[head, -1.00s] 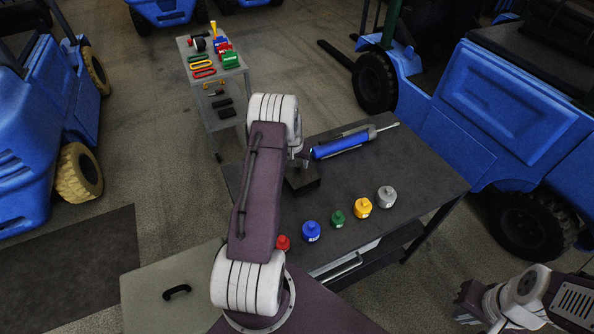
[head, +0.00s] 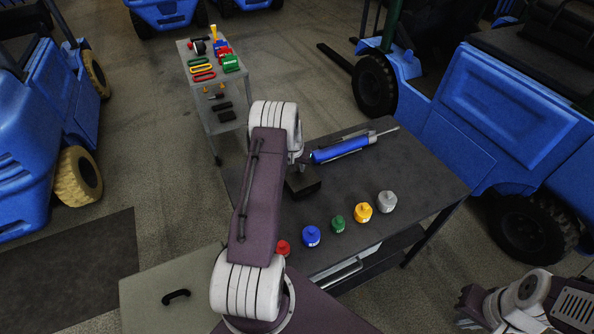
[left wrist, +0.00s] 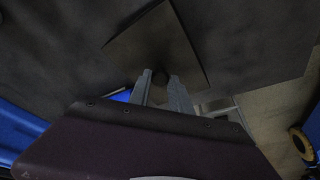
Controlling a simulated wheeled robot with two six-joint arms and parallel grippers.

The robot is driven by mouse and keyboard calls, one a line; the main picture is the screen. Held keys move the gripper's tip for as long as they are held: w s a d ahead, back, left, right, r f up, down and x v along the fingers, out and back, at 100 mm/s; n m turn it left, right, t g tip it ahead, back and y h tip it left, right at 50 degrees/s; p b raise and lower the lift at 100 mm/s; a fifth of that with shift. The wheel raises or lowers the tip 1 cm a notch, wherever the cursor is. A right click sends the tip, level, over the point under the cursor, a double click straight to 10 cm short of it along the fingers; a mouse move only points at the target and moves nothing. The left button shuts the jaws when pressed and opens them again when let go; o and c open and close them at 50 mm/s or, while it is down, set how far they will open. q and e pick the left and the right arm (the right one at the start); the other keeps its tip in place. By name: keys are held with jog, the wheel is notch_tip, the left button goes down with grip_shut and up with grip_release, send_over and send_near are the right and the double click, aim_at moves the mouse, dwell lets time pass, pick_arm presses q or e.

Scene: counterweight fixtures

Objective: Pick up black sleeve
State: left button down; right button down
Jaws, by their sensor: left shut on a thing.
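A small dark round thing (left wrist: 161,78), probably the black sleeve, sits between the fingertips of my left gripper (left wrist: 160,75) in the left wrist view. The jaws are closed on it. A dark square block (left wrist: 157,45) lies right behind and below it; I cannot tell whether the sleeve is clear of the block. In the head view the block (head: 304,188) is on the grey table (head: 400,165), and my left arm hides the sleeve and most of the gripper. My right arm is at the lower right of the head view; its jaws are not clear.
A blue cylindrical tool (head: 340,149) lies behind the block. Red (head: 283,248), blue (head: 311,236), green (head: 338,224), yellow (head: 361,213) and silver (head: 386,202) weights line the table's front. A cart (head: 219,118) stands beyond; blue vehicles surround the area.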

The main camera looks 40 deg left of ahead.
pick_arm(q)
notch_tip(320, 180, up, 3)
jog(key=shift+w+b, duration=0.1)
jog(key=shift+b, duration=0.5)
jog(key=w+d+r+b, duration=0.2)
jog(key=d+r, duration=0.5)
jog(key=d, duration=0.4)
jog(key=shift+w+d+r+b, duration=0.15)
jog(key=shift+w+b, duration=0.15)
jog(key=shift+w, duration=0.25)
